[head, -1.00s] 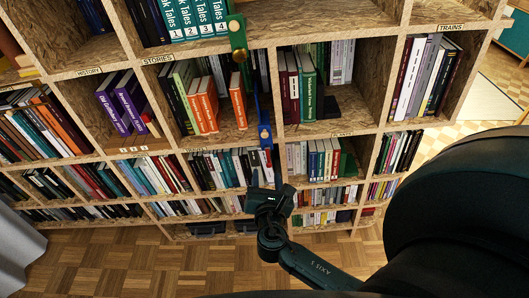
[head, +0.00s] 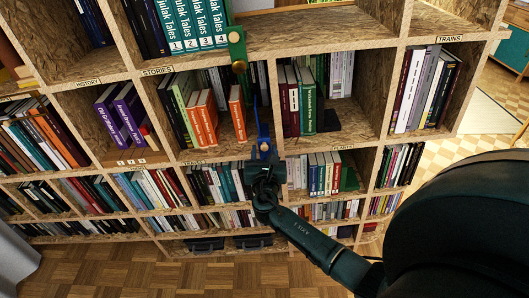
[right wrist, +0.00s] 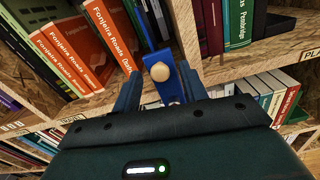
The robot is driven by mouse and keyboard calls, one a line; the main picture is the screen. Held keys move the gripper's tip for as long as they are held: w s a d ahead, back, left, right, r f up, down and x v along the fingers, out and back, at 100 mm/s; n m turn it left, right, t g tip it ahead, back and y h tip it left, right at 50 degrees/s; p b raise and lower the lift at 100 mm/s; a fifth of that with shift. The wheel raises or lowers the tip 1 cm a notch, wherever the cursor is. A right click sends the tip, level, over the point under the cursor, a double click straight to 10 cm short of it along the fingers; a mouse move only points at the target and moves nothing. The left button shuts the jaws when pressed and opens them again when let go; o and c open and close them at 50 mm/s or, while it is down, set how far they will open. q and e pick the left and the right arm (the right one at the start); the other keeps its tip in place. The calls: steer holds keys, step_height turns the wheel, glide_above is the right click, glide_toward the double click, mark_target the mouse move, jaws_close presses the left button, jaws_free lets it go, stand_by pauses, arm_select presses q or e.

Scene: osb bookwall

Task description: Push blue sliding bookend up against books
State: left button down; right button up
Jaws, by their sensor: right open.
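The blue sliding bookend (head: 264,142) stands at the front edge of the Stories compartment, near its right wall. Its round pale knob faces me in the right wrist view (right wrist: 161,72). An orange book (head: 237,112) leans to the left of the bookend, with a gap between them in the head view. More orange books (head: 203,122) and green and dark ones stand further left. My right gripper (head: 264,162) is open just in front of the bookend; in the right wrist view its fingers lie either side of the knob plate. Contact cannot be told. My left gripper is not in view.
A green bookend (head: 237,48) with a brass knob hangs on the shelf edge above. Book-filled shelves lie below. Parquet floor (head: 150,275) is clear in front.

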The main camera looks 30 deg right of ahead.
steer(key=shift+w+d, duration=0.2)
steer(key=shift+w, duration=0.05)
steer(key=shift+c, duration=0.3)
jaws_close()
